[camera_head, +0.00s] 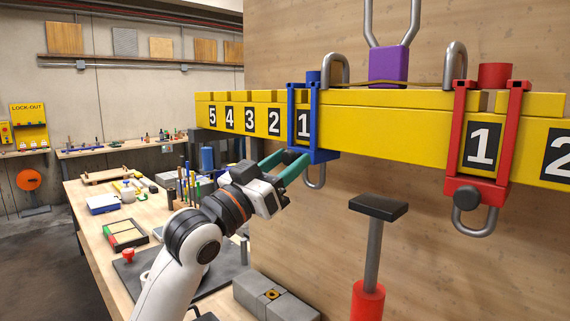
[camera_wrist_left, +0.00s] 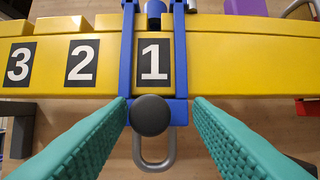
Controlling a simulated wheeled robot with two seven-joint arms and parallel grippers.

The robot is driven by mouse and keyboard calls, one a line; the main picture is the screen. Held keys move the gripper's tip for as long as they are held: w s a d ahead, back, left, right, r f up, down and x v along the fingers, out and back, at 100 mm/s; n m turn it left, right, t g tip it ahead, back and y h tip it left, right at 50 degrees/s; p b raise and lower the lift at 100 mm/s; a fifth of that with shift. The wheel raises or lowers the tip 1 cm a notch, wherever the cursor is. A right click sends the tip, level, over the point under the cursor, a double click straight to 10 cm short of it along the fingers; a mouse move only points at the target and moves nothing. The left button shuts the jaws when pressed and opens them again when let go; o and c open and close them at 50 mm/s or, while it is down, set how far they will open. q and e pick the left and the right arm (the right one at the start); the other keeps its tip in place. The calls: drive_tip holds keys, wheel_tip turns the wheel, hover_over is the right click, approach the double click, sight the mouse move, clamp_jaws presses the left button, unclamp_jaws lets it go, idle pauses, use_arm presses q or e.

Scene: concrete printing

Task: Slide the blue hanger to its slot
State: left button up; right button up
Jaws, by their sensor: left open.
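The blue hanger (camera_head: 313,120) straddles the yellow beam (camera_head: 380,120) at the left-hand number 1. In the left wrist view the blue hanger (camera_wrist_left: 127,60) frames that number, with a dark round knob (camera_wrist_left: 150,115) and a grey loop below it. My left gripper (camera_head: 290,160) has teal fingers and is open at the hanger's lower end. In the left wrist view its fingers (camera_wrist_left: 158,108) stand on either side of the knob, with gaps showing; contact cannot be told. Number plates 2, 3, 4 and 5 run leftward along the beam. My right gripper is not in view.
A red hanger (camera_head: 470,150) hangs at the right-hand number 1. A purple block (camera_head: 388,65) with grey rods stands above the beam between them. A black-topped post on a red base (camera_head: 368,300) rises below. A workbench (camera_head: 90,215) with tools is at left.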

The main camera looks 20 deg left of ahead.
use_arm(q)
drive_tip(key=shift+s+a+f+b, duration=0.25)
drive_tip(key=shift+s+f+b, duration=0.05)
drive_tip(key=shift+s, duration=0.05)
drive_tip(key=b+v, duration=0.4)
drive_tip(key=v, duration=0.7)
drive_tip(key=shift+s+d, duration=0.15)
